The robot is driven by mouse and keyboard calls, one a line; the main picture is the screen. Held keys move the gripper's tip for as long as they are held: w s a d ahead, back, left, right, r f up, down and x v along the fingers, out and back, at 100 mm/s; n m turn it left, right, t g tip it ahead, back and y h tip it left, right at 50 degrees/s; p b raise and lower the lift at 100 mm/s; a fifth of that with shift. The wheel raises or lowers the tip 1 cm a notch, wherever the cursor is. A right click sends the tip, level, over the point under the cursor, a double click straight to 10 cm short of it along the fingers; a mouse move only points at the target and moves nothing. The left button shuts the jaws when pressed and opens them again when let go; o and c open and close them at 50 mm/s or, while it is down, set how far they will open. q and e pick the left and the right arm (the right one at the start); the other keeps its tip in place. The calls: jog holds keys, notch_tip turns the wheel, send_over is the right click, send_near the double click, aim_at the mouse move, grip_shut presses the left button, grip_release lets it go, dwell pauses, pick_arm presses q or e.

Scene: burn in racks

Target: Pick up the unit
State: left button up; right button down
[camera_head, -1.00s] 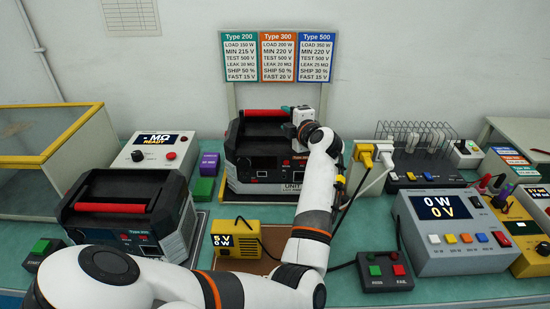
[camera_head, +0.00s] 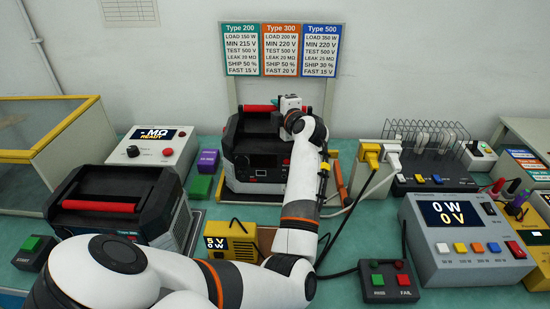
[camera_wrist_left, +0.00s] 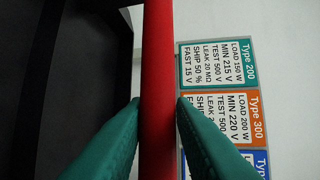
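The unit (camera_head: 258,166) is a black and grey box with a red top handle (camera_head: 262,108). It stands upright at the back centre, below the type signs. My left gripper (camera_head: 291,107) is at the right part of this handle, and my forearm covers the unit's right side. In the left wrist view the red handle (camera_wrist_left: 158,60) runs between my two green fingertips (camera_wrist_left: 158,100), one close on each side. Whether both fingers press on it is not clear. A second similar unit (camera_head: 125,205) with a red handle stands at the front left. My right gripper is not in view.
A yellow meter (camera_head: 230,241) stands in front of the unit. A tester (camera_head: 155,152) is to its left. Yellow and white plugs with cables (camera_head: 372,158) are close at its right. A load box (camera_head: 465,238) and button box (camera_head: 388,281) are further right.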

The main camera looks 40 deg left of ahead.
pick_arm(q)
jog(key=shift+w, duration=0.1)
grip_shut()
dwell(0.9)
